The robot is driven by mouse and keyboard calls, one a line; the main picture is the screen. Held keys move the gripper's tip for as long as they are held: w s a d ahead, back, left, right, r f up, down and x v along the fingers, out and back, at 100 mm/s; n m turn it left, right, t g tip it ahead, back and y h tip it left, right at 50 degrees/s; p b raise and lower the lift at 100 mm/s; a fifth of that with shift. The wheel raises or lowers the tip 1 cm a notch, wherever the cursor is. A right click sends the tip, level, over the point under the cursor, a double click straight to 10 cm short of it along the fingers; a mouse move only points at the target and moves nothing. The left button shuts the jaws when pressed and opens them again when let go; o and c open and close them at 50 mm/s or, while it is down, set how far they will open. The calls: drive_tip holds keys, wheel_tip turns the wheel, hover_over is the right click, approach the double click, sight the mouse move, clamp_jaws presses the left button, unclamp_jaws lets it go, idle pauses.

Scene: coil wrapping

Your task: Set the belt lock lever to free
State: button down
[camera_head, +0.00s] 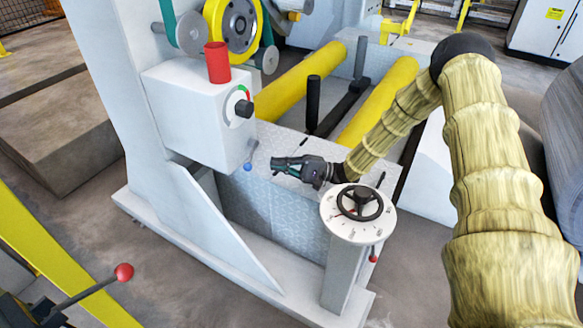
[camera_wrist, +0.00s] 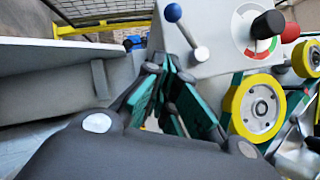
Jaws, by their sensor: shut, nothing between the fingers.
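A short grey lever with a blue ball (camera_head: 248,166) is on the side of the white box, near its lower right edge. No label shows, so I cannot tell for certain that it is the belt lock lever. In the wrist view the lever (camera_wrist: 187,34) slants from its pivot up left to the blue ball. My gripper (camera_head: 276,162) is shut and empty, just right of the lever in the head view. Its fingertips (camera_wrist: 166,66) appear below the lever in the wrist view, with no visible contact.
The white box (camera_head: 185,115) carries a black knob on a red-green dial (camera_head: 241,106) and a red cylinder (camera_head: 217,62). A handwheel pedestal (camera_head: 358,212) stands below my wrist, with a red-ball lever (camera_head: 373,258). Another red-ball lever (camera_head: 124,272) is lower left. Yellow rollers (camera_head: 300,82) lie behind.

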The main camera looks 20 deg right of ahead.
sight(251, 155)
drive_tip(key=shift+s+a+r, duration=0.15)
drive_tip(key=shift+a+r, duration=0.2)
drive_tip(key=shift+a, duration=0.55)
drive_tip(key=shift+s+a+r, duration=0.1)
drive_tip(key=shift+a+r, duration=0.3)
drive_tip(key=shift+a, duration=0.55)
drive_tip(key=shift+s+a+r, duration=0.15)
drive_tip(key=shift+a+r, duration=0.2)
drive_tip(key=shift+a, duration=0.55)
